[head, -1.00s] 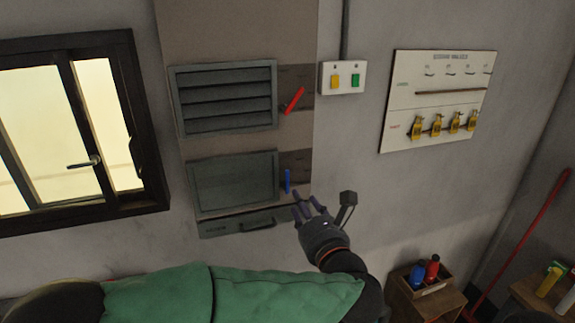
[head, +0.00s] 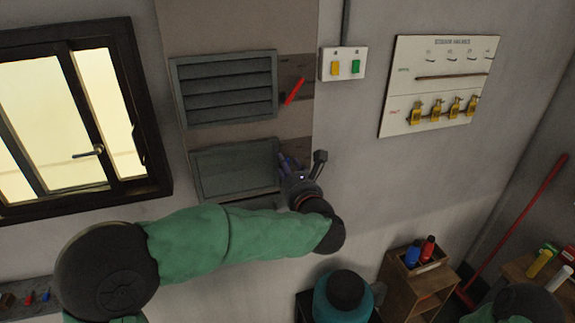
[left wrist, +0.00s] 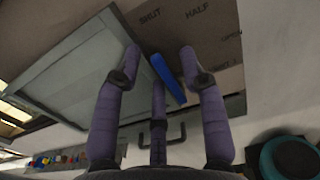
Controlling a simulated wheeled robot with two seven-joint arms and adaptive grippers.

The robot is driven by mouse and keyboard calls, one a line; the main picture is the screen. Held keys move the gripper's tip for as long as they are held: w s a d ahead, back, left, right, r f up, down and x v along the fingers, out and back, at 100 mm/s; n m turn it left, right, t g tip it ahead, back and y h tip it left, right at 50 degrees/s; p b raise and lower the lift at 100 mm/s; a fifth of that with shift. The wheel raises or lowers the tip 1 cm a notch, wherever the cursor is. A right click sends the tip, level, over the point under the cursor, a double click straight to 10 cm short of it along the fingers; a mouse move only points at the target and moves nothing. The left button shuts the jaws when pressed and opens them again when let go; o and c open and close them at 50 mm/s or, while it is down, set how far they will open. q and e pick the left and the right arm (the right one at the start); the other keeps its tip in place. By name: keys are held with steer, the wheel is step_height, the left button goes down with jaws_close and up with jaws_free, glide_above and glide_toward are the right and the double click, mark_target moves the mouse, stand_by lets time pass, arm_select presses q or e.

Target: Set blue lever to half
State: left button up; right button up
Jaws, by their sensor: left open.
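The blue lever (left wrist: 168,78) shows in the left wrist view as a flat bar on a brown plate, below the printed words SHUT and HALF. My left gripper (left wrist: 160,60) is open, with two fingers on either side of the lever and a third finger just below it. I cannot tell whether any finger touches it. In the head view my left gripper (head: 290,165) is at the right edge of the lower grey vent (head: 235,168) and hides most of the lever. The vent's front looks flat and closed. My right gripper is not in view.
Above, the upper vent (head: 225,90) has open slats and a tilted red lever (head: 294,91). A switch box (head: 342,64) and a key board (head: 435,85) hang to the right. A wooden crate (head: 415,285) with bottles stands below right. A teal round object (head: 335,285) is below my arm.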

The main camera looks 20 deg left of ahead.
arm_select(q)
jaws_close()
steer(key=shift+w+d+f+m+b, duration=0.1)
steer(key=shift+w+d+m+b, duration=0.2)
steer(key=shift+m+b, duration=0.85)
steer(key=shift+w+d+f+m+b, duration=0.15)
steer(key=shift+d+m+b, duration=0.3)
steer(key=shift+m+b, duration=0.65)
steer(key=shift+w+d+f+m+b, duration=0.1)
steer(key=shift+w+d+m+b, duration=0.2)
steer(key=shift+m+b, duration=0.8)
steer(key=shift+r, duration=0.1)
